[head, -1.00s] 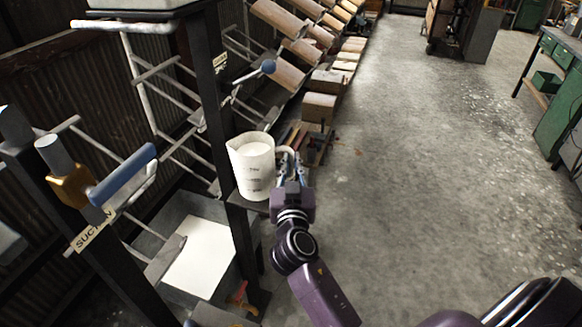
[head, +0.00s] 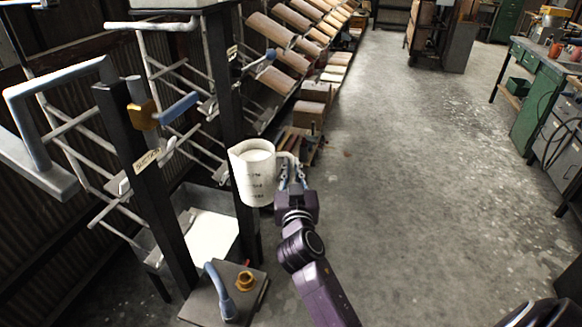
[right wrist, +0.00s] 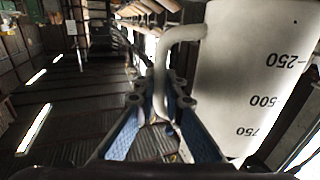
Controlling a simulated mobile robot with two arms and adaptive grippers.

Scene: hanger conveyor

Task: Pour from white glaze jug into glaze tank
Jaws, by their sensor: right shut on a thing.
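The white glaze jug (head: 256,182) is upright in the head view, with a pale surface inside. It also shows large in the right wrist view (right wrist: 245,75), with volume marks on its side. My right gripper (head: 291,178) is shut on the jug's handle; the wrist view shows the fingers (right wrist: 164,85) at the handle (right wrist: 165,60). The grey glaze tank (head: 203,198) lies below and left of the jug, behind a dark post, with a flat white surface inside. My left gripper is not in view.
Dark posts (head: 228,90) and pale rails (head: 155,75) stand left of the jug. A grey box (head: 258,290) with a blue lever (head: 217,285) is in front. Racks with wooden blocks (head: 270,28) run back. The floor at right (head: 430,180) is clear.

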